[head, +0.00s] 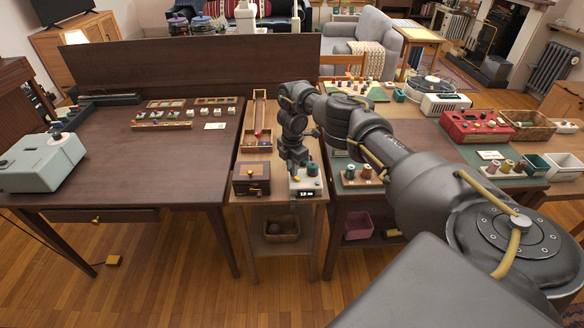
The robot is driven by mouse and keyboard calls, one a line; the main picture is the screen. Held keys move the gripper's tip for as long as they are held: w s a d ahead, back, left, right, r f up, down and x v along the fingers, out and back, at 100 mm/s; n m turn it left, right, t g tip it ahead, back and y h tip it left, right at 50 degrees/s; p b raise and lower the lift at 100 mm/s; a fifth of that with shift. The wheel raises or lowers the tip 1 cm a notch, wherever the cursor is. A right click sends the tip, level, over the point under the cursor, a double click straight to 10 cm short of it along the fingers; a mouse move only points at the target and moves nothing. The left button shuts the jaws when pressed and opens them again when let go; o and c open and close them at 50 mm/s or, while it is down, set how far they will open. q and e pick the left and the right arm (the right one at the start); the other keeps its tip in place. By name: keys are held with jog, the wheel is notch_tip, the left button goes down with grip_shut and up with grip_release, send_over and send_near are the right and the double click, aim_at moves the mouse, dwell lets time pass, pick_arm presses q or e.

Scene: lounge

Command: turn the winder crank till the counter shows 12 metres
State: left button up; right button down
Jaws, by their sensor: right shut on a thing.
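The winder (305,186) is a small pale box at the front edge of the narrow light-wood table. Its dark counter display (306,193) has small white characters that seem to read 12, though they are tiny. A green spool (313,170) sits on its right side. My right arm reaches in from the right, and its gripper (296,172) points down at the winder's left part. The gripper is shut on the crank, which is mostly hidden behind the fingers. My left gripper is out of view.
A dark wooden box (251,179) stands close to the left of the winder. A board with green spools (362,177) lies to the right. A tall wooden ramp (259,115) stands behind. The dark desk (140,170) at left has wide bare areas.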

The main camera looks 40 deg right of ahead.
jog(key=c, duration=1.3)
grip_release()
jog(key=shift+w, duration=0.1)
jog(key=shift+c, duration=0.2)
notch_tip(320, 180, up, 11)
jog(key=p, duration=0.3)
jog(key=shift+p, duration=0.3)
jog(key=shift+f, duration=0.1)
